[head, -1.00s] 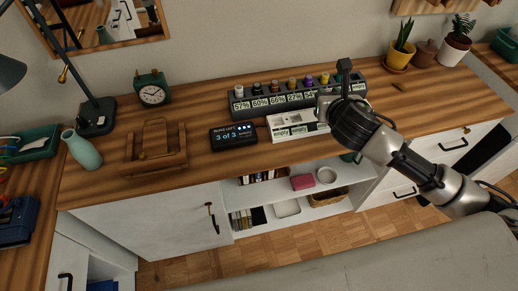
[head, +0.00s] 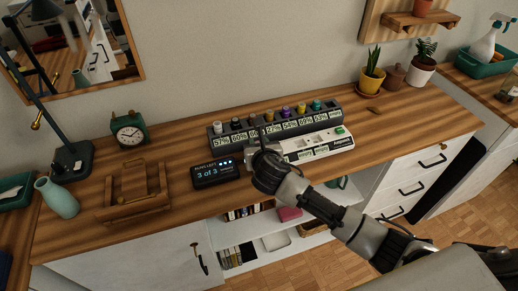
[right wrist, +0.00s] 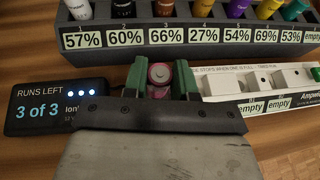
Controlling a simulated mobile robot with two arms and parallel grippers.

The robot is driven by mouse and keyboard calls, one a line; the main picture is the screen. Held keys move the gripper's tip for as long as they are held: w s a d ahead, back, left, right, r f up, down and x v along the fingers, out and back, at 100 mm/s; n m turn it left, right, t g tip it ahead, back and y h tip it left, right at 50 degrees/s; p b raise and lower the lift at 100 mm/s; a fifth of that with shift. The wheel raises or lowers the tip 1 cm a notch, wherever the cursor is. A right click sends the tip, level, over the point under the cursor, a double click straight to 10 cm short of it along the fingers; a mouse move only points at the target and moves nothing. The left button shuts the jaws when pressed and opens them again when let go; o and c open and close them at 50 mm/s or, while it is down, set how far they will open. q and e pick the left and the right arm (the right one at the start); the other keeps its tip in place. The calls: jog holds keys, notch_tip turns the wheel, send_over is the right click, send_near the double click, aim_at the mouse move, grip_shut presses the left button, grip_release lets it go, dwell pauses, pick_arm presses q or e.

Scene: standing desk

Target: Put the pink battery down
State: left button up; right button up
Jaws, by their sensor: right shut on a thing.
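The pink battery (right wrist: 160,75) is held between the green fingers of my right gripper (right wrist: 160,82) in the right wrist view, its round end showing. In the head view my right gripper (head: 262,150) is over the desk, in front of the dark battery rack (head: 230,142), and the pink battery cannot be made out there. The rack holds several batteries above percentage labels; its right-end slot reads empty. The white charger tray (head: 312,148) stands in front of the rack, right of my gripper, with several labels reading empty. My left gripper is out of view.
A "RUNS LEFT 3 of 3" display (head: 215,173) stands just left of my right gripper. Further left are a wooden holder (head: 133,205), a green clock (head: 129,130) and a vase (head: 58,198).

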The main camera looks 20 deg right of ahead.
jog(key=shift+f, duration=0.65)
jog(key=shift+f, duration=0.15)
jog(key=o, duration=0.9)
jog(key=shift+o, duration=0.2)
jog(key=shift+s, duration=0.15)
jog(key=v, duration=1.2)
jog(key=shift+p, duration=0.35)
